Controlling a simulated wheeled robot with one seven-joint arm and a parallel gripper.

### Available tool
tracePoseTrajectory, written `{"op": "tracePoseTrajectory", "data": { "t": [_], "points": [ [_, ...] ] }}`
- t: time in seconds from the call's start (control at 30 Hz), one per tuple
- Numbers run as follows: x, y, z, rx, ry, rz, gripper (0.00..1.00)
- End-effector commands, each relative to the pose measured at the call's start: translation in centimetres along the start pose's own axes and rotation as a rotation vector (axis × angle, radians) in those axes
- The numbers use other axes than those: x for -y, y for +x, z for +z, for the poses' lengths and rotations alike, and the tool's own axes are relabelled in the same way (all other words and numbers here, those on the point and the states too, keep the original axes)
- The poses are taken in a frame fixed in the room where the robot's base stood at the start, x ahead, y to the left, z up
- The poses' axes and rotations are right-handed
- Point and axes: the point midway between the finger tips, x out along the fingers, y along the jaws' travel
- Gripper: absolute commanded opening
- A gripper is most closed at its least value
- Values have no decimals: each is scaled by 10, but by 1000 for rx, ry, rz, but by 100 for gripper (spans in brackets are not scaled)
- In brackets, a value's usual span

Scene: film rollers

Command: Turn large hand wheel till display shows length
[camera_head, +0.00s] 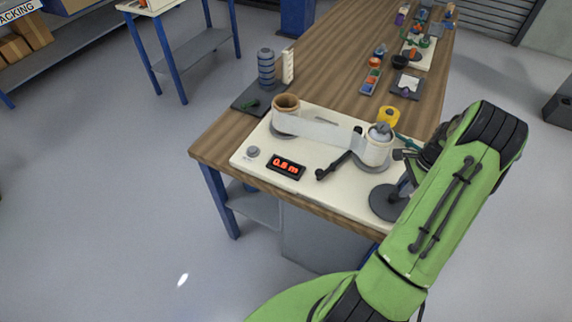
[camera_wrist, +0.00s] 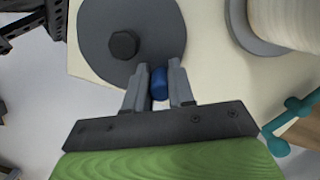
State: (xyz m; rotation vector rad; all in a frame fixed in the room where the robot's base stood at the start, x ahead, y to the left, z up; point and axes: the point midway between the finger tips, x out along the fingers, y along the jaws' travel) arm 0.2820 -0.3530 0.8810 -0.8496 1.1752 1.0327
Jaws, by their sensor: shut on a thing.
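The large hand wheel (camera_head: 386,204) is a dark grey disc at the right front corner of the cream machine board. It also shows in the wrist view (camera_wrist: 105,30), with a black hexagonal hub and a blue handle knob (camera_wrist: 159,83) near its rim. My gripper (camera_wrist: 158,75) is shut on the blue knob, one finger on each side. In the head view my arm hides the gripper and part of the wheel. The display (camera_head: 286,166) shows red digits that read 0.8 m.
Two film rolls stand on the board: a brown-cored roll (camera_head: 286,108) and a white roll (camera_head: 376,148), with film stretched between them. A black lever (camera_head: 336,165) lies in front of the film. A grey button (camera_head: 253,151) is left of the display. A yellow tape dispenser (camera_head: 388,116) stands behind.

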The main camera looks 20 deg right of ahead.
Motion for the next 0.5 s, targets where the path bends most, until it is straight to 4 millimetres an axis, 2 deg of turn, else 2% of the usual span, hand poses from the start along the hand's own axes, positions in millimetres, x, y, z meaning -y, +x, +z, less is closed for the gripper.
{"op": "tracePoseTrajectory", "data": {
  "t": [0.23, 0.5],
  "points": [
    [11, 5, 19, 14, -6, 12, 9],
    [10, 5, 18, 12, 0, 16, 9]
  ]
}}
